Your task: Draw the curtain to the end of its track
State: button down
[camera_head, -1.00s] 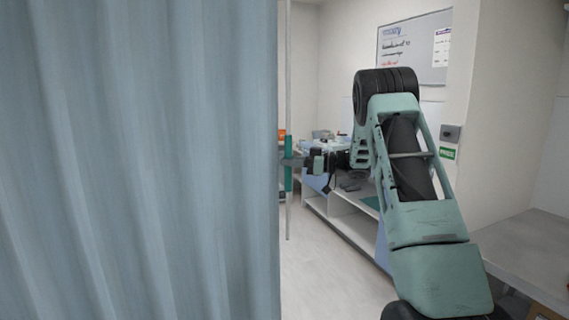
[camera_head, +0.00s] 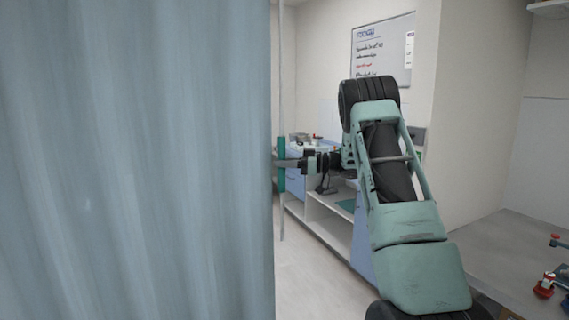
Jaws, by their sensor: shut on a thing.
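The blue-grey curtain (camera_head: 135,160) hangs in folds and fills the left half of the head view. A thin pale wand (camera_head: 281,80) hangs upright at the curtain's right edge, with a teal grip (camera_head: 282,165) partway down. My gripper (camera_head: 285,164) reaches in from the right and is shut on the teal grip. The curtain's edge hides part of the fingertips. The track above is out of view.
A low shelf unit (camera_head: 325,222) with items on top stands behind my arm, below a whiteboard (camera_head: 383,48). A grey counter (camera_head: 520,255) with red-topped items (camera_head: 546,285) is at the right. Pale floor shows between curtain and shelf.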

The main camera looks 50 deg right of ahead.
jog(key=shift+w+r, duration=0.1)
jog(key=shift+w, duration=0.1)
jog(key=c, duration=1.3)
grip_release()
jog(key=shift+w+d, duration=0.1)
jog(key=shift+c, duration=0.2)
jog(key=shift+o, duration=0.3)
jog(key=shift+w+f, duration=0.1)
jog(key=shift+f, duration=0.1)
jog(key=b+v, duration=0.5)
jog(key=v, duration=1.2)
jog(key=shift+s, duration=0.3)
jog(key=shift+d, duration=0.1)
